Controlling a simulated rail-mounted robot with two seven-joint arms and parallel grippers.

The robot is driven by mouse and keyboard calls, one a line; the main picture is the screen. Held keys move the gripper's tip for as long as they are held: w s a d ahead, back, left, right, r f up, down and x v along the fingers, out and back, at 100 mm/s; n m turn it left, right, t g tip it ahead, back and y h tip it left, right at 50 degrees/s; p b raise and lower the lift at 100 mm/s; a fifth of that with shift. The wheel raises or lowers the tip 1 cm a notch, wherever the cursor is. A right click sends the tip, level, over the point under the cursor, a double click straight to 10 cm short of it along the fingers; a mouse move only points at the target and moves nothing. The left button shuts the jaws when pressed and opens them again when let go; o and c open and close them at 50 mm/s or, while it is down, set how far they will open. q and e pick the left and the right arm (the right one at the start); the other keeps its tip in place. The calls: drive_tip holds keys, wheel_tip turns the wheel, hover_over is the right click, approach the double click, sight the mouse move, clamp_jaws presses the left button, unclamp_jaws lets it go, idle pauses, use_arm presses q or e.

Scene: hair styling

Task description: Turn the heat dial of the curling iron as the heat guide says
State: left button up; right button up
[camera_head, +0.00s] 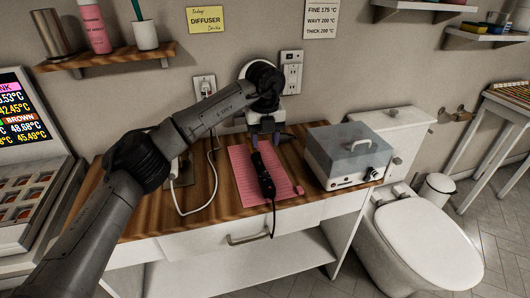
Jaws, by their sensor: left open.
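The black curling iron (264,178) lies on a pink mat (243,180) on the wooden counter, its cord hanging over the front edge. Its heat dial is too small to make out. The heat guide (321,18) is a white wall sign reading FINE 175 °C, WAVY 200 °C and THICK 200 °C; the last figures are small. My left gripper (265,139) points down over the far end of the iron, open, with its fingers apart. I cannot tell whether they touch the iron. My right gripper is not in view.
A white appliance (345,176) with a clear lid and a front knob stands right of the mat. A white cord (178,203) runs left of the mat from a wall outlet (204,87). A yellow diffuser note (206,20) hangs on the wall. A toilet (420,240) stands at right.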

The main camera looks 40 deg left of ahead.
use_arm(q)
drive_tip(key=shift+r, duration=1.15)
